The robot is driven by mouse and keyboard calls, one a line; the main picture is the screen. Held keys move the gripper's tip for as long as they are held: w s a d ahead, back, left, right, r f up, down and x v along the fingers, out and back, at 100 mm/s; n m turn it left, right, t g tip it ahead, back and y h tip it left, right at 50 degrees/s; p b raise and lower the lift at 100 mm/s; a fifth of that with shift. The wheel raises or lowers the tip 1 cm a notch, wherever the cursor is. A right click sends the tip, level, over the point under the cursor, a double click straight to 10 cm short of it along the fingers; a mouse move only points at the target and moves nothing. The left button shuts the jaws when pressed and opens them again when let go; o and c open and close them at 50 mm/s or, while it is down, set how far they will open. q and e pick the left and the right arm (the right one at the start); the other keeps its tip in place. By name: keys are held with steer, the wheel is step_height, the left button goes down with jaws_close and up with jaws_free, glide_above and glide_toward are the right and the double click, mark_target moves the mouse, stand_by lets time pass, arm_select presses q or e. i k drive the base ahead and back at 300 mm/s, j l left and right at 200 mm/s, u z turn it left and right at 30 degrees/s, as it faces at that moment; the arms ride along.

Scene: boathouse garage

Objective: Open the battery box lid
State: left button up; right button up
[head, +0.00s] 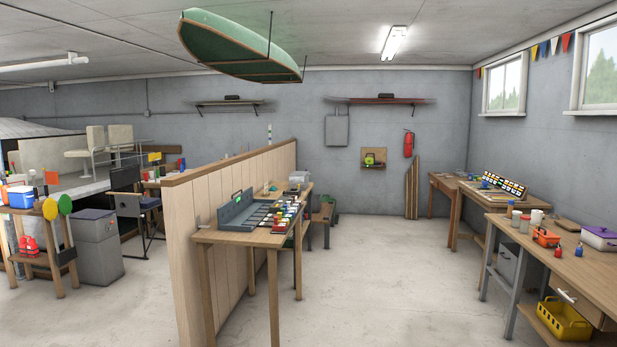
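I cannot make out for sure which thing is the battery box. A grey box (508,266) stands under the right-hand workbench, partly hidden by the bench and its leg. A larger dark grey bin (98,248) with a dark lid, which looks shut, stands on the floor at the left. Neither of my grippers is in view.
A wood-panelled partition (188,255) divides the room, with a narrow table (245,238) along its right side. The right-hand workbench (545,262) runs along the right wall, with a yellow crate (563,322) low under it. The concrete floor (385,275) between them is clear.

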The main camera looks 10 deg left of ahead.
mark_target(293, 181)
steer(key=i+l, duration=0.15)
steer(key=i, duration=0.25)
steer(key=i+l+z, duration=0.15)
steer(key=i, duration=0.2)
steer(key=i+u, duration=0.15)
steer(key=i, duration=0.7)
steer(key=i+u, duration=0.2)
steer(key=i, duration=3.9)
steer(key=i+l, duration=0.1)
steer(key=i, duration=0.7)
steer(key=i+u, duration=0.15)
steer(key=i, duration=0.7)
